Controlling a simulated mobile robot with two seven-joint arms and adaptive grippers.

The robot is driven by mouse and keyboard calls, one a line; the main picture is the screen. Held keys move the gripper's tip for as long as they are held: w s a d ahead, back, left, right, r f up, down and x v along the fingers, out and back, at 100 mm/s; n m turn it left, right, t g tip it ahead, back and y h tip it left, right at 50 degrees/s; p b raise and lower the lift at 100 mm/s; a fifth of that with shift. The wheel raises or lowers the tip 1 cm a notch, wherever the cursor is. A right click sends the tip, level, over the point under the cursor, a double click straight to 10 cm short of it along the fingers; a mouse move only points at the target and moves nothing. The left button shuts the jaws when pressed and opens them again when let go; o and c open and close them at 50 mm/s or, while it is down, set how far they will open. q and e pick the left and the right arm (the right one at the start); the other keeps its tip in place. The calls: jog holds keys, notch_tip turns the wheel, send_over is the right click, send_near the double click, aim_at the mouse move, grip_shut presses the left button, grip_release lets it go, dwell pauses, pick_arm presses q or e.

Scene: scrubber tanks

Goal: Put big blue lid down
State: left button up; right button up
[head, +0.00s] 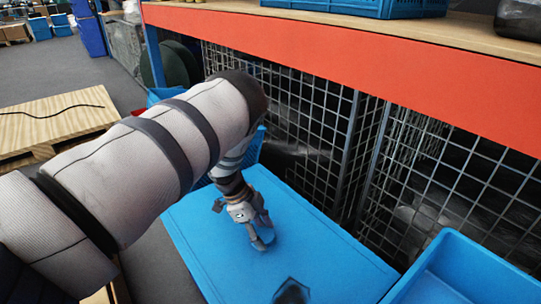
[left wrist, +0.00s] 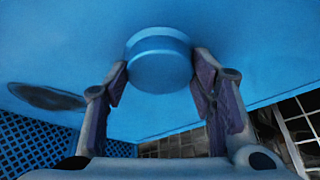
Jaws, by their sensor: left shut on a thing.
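The big blue lid (head: 205,225) is a wide flat blue panel below my left arm in the head view. It fills most of the left wrist view (left wrist: 235,45). A round blue knob (left wrist: 158,60) stands out from its surface. My left gripper (head: 262,235) is shut on the knob, one finger on each side of it in the left wrist view (left wrist: 160,85). The lid looks roughly level in the head view. I cannot tell whether it rests on something or hangs free. My right gripper is not in view.
A wire mesh fence (head: 345,140) stands close behind the lid, under a shelf with a red-orange beam (head: 340,65). An open blue container (head: 465,270) is at the lower right. A wooden pallet (head: 55,120) lies on the grey floor at the left.

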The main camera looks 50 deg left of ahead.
pick_arm(q)
jog(key=shift+w+f+b, duration=0.15)
jog(key=shift+f+b, duration=0.45)
jog(key=shift+f, duration=1.7)
jog(key=shift+f, duration=0.15)
jog(key=o, duration=1.3)
jog(key=shift+o, duration=0.2)
jog(key=shift+r, duration=0.2)
jog(key=p+v, duration=0.3)
jog(key=v, duration=0.9)
